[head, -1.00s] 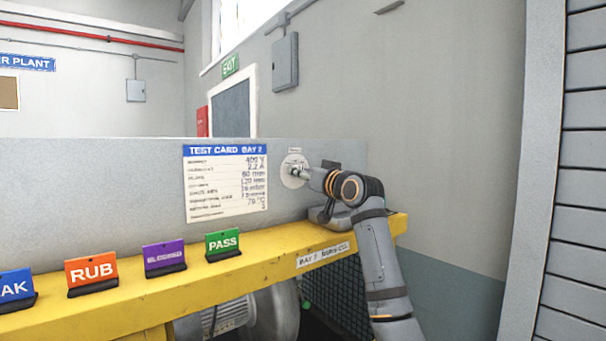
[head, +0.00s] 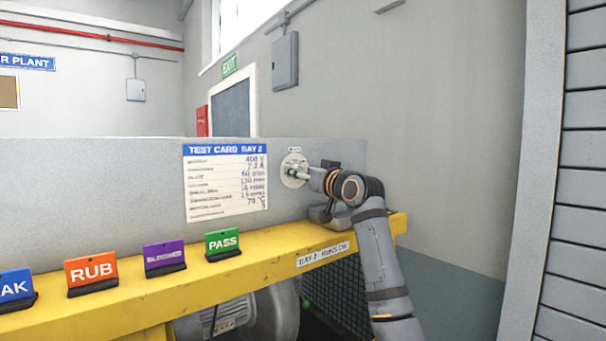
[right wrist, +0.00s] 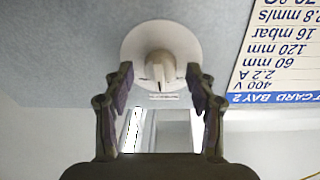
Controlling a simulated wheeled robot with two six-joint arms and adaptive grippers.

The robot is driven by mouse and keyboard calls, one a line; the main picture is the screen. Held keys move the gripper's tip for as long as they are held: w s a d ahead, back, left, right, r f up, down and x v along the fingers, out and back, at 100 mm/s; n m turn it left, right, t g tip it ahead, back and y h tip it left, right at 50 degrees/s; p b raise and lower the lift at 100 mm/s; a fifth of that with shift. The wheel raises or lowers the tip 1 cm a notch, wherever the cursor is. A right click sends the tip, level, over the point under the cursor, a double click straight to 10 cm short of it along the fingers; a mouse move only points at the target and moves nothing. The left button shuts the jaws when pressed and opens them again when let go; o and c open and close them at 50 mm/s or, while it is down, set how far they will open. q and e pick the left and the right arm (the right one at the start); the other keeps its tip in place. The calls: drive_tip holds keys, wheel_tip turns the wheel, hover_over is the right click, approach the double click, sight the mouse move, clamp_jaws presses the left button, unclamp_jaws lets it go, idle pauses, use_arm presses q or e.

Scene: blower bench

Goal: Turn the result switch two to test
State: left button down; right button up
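The result switch (head: 293,170) is a round pale plate with a knob on the grey panel, right of the test card. In the right wrist view the switch's knob (right wrist: 158,70) shows a pointer ridge, with small marks on the plate beside it. My right gripper (head: 304,174) is at the switch in the head view. In the right wrist view my right gripper (right wrist: 158,80) is open, with one finger on each side of the knob and visible gaps between. Whether a fingertip touches the plate cannot be told. My left gripper is not in view.
A test card (head: 226,180) hangs left of the switch. Several coloured signs, including a green PASS sign (head: 222,243) and an orange RUB sign (head: 92,274), stand on the yellow bench ledge (head: 200,275). A blower motor sits below.

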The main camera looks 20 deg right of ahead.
drive_tip(key=shift+s, duration=0.1)
drive_tip(key=v, duration=1.2)
